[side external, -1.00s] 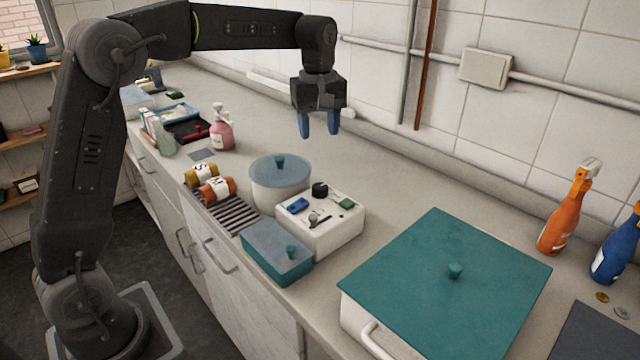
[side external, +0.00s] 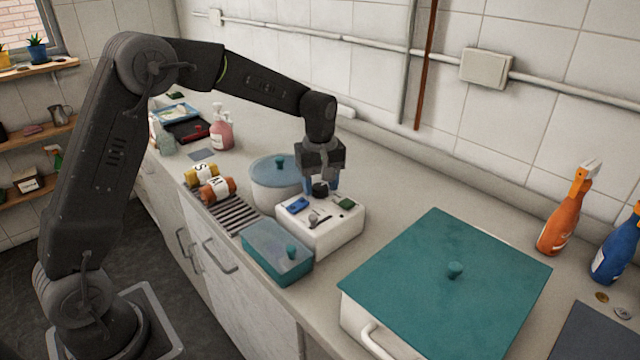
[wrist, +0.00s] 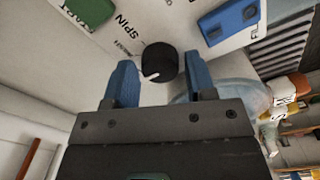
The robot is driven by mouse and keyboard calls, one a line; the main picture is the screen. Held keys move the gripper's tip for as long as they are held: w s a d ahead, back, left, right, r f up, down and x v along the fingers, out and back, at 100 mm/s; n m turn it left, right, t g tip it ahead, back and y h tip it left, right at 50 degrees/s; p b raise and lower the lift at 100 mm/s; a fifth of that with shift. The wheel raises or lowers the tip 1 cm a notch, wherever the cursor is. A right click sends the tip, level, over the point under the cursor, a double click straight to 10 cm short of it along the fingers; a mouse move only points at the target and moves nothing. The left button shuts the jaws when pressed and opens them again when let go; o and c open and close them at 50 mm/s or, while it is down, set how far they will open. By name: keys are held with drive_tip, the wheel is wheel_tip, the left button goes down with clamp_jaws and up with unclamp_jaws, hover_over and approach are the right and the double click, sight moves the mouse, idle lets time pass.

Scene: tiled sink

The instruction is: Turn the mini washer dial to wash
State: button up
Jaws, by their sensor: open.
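The mini washer is a white box (side external: 335,233) on the counter, with a round black dial (side external: 320,189) at the back of its top. In the wrist view the dial (wrist: 161,60) has a white pointer mark toward its lower left, and "SPIN" is printed near it. No "wash" label is readable. My gripper (side external: 322,182) is low over the box, with its blue fingers open. In the wrist view the gripper's fingers (wrist: 160,72) stand on either side of the dial, with gaps. I cannot tell whether their tips reach its height.
The box top also holds a blue button (side external: 298,205), a green button (side external: 345,203) and a small grey lever (side external: 318,219).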

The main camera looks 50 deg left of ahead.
drive_tip(key=shift+f, duration=0.2)
drive_tip(key=c, duration=0.6)
drive_tip(key=shift+c, duration=0.2)
drive_tip(key=shift+m, duration=0.3)
drive_tip(key=m, duration=0.3)
drive_tip(key=shift+m, duration=2.1)
